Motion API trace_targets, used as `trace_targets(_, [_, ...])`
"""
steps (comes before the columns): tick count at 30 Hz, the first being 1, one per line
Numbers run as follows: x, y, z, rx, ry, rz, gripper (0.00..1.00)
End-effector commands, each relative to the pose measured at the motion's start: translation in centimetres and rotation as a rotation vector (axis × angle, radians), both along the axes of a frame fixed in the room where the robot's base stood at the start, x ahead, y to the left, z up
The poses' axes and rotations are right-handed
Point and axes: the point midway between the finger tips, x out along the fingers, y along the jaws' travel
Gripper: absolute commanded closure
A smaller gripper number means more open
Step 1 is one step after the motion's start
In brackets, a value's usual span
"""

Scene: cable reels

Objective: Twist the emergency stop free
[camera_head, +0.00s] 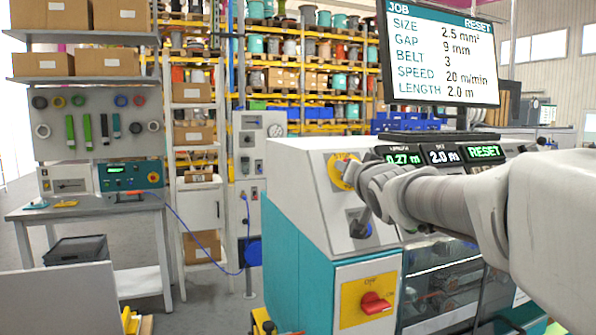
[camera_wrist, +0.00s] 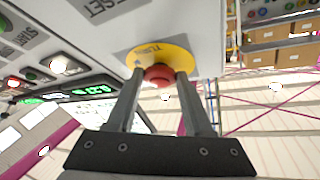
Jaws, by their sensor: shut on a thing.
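The emergency stop is a red mushroom button (camera_wrist: 158,75) on a round yellow plate (camera_wrist: 165,54) with dark lettering, seen in the wrist view. My gripper (camera_wrist: 160,80) has its two grey fingers on either side of the red button, shut on it. In the head view the yellow plate (camera_head: 341,171) shows on the sloping face of the white and teal machine (camera_head: 305,190). There my gripper (camera_head: 352,176) reaches the plate from the right and hides most of the red button.
Below the emergency stop are a dark selector knob (camera_head: 359,224) and a red rotary switch (camera_head: 375,303) on a yellow plate. A job screen (camera_head: 440,55) stands above the machine. A workbench (camera_head: 90,205) and a shelf unit (camera_head: 85,60) with boxes stand at the left.

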Motion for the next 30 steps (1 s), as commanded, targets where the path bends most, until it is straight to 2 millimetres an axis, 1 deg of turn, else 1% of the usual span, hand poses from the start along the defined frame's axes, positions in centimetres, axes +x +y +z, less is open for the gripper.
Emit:
trace_targets(1, [0.0, 0.1, 0.0, 0.0, 0.001, 0.001, 0.47])
trace_targets(6, [0.0, 0.1, 0.0, 0.0, 0.001, 0.001, 0.18])
trace_targets(15, [-0.1, 0.0, 0.0, 0.0, 0.0, 0.001, 0.18])
trace_targets(19, [-0.8, 0.0, 0.2, -0.001, -0.003, 0.001, 0.18])
trace_targets(23, [-2.5, 0.0, 0.3, 0.0, -0.003, 0.001, 0.18])
trace_targets(30, [-6.7, -0.1, 0.4, 0.0, -0.004, 0.003, 0.18])
